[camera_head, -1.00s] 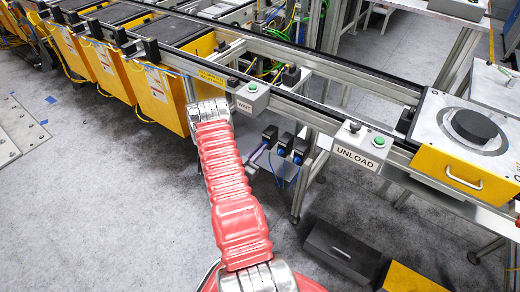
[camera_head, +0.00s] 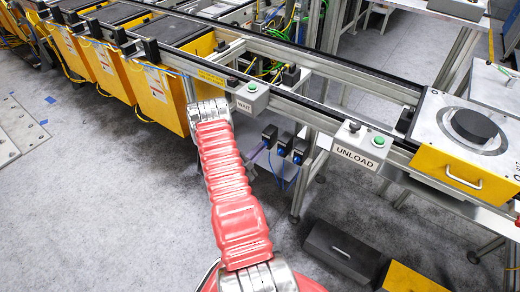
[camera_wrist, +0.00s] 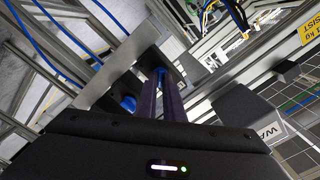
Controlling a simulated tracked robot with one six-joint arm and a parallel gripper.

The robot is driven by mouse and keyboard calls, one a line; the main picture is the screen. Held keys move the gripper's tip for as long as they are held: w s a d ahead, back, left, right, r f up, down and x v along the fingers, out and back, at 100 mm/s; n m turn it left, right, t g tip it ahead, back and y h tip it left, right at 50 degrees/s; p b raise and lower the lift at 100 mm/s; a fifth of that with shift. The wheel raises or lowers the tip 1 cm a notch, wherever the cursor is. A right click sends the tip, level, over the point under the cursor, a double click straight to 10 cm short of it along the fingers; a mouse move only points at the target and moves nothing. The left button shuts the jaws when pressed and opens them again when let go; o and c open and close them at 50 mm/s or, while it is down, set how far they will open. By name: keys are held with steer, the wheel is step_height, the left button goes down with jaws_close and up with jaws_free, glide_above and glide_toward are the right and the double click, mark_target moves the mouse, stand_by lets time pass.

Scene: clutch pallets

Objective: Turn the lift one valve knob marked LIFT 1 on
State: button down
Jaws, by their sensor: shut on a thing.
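In the wrist view, my gripper (camera_wrist: 164,100) reaches up to a dark valve block on a grey metal plate (camera_wrist: 125,55). Its two purple-tinted fingers are close together, shut on a blue valve knob (camera_wrist: 160,73) that they mostly hide. A second blue knob (camera_wrist: 128,103) shows to the left, apart from the fingers. In the head view, several dark valve blocks with blue parts (camera_head: 285,146) sit below the conveyor rail, right of my red-sleeved arm. My gripper is mostly hidden there. No LIFT 1 label is readable, and the knob's turn position cannot be told.
The conveyor rail runs above the valves, with a WAIT button box (camera_head: 252,97) and an UNLOAD button box (camera_head: 364,142). In the wrist view, a grey box with a partly visible label (camera_wrist: 245,112) is close at right. Blue hoses (camera_wrist: 55,45) pass at upper left. The floor below is open.

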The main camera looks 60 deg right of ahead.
steer(key=shift+s+f+m, duration=0.1)
steer(key=shift+m, duration=1.85)
steer(key=shift+s+f+m, duration=0.1)
steer(key=shift+m, duration=1.85)
steer(key=c, duration=1.9)
jaws_free()
steer(key=shift+w, duration=0.1)
steer(key=shift+o, duration=0.2)
steer(key=w+a, duration=0.2)
steer(key=a, duration=1.1)
steer(key=shift+a, duration=0.35)
steer(key=shift+w, duration=0.1)
